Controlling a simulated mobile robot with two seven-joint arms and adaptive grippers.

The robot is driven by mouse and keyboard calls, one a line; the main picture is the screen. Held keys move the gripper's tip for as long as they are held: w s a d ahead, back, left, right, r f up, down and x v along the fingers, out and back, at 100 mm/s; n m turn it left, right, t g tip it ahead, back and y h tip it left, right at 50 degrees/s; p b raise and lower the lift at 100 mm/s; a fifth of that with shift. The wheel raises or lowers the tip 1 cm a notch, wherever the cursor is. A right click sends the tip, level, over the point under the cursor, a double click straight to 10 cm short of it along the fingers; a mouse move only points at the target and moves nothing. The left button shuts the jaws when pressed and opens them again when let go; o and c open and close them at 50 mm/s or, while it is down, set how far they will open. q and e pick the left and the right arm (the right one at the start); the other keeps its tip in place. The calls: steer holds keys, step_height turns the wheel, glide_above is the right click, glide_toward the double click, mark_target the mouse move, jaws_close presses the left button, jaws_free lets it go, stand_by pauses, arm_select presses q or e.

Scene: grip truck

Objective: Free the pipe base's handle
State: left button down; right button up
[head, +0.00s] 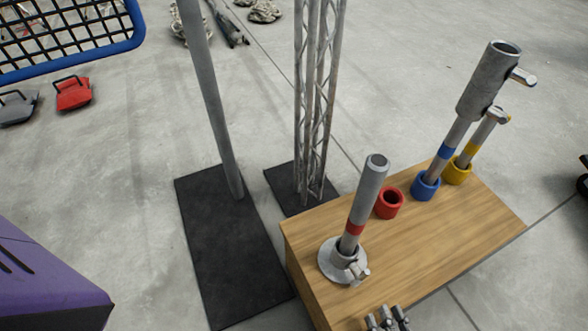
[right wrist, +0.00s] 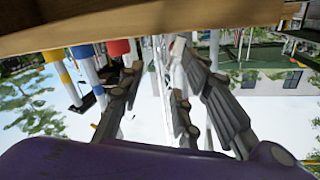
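The pipe base (head: 328,262) is a round grey flange on the near left part of the wooden box top (head: 470,232). A grey pipe with a red band (head: 369,190) stands in its collar, leaning slightly right. The base's small metal handle (head: 358,271) sticks out at the collar's near right side. My right gripper (head: 388,318) shows only its fingertips at the bottom edge, in front of the box and below the handle, apart from it. In the right wrist view its fingers (right wrist: 158,65) are spread and empty. My left gripper is out of view.
Red (head: 389,203), blue (head: 425,186) and yellow (head: 457,171) cups stand on the box; pipes stand in the blue and yellow ones. A wide grey sleeve (head: 487,82) tops the blue-banded pipe. A pole (head: 212,100) and truss (head: 318,100) stand behind the box.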

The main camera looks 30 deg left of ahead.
mark_target(362, 276)
steer(key=shift+w+a+n+g+y, duration=0.5)
steer(key=shift+a+n+g+y, duration=0.15)
steer(key=shift+a+y, duration=0.2)
steer(key=shift+w+a+r+n+g+y+b, duration=0.1)
steer(key=shift+w+a+n+g+y+b, duration=0.3)
steer(key=shift+a+y, duration=0.2)
steer(key=b+x, duration=0.1)
steer(key=x, duration=0.5)
steer(key=shift+s+b, duration=0.1)
steer(key=shift+b, duration=0.3)
steer(key=shift+w+a, duration=0.4)
steer(key=shift+a, duration=0.1)
steer(key=c, duration=0.8)
jaws_close()
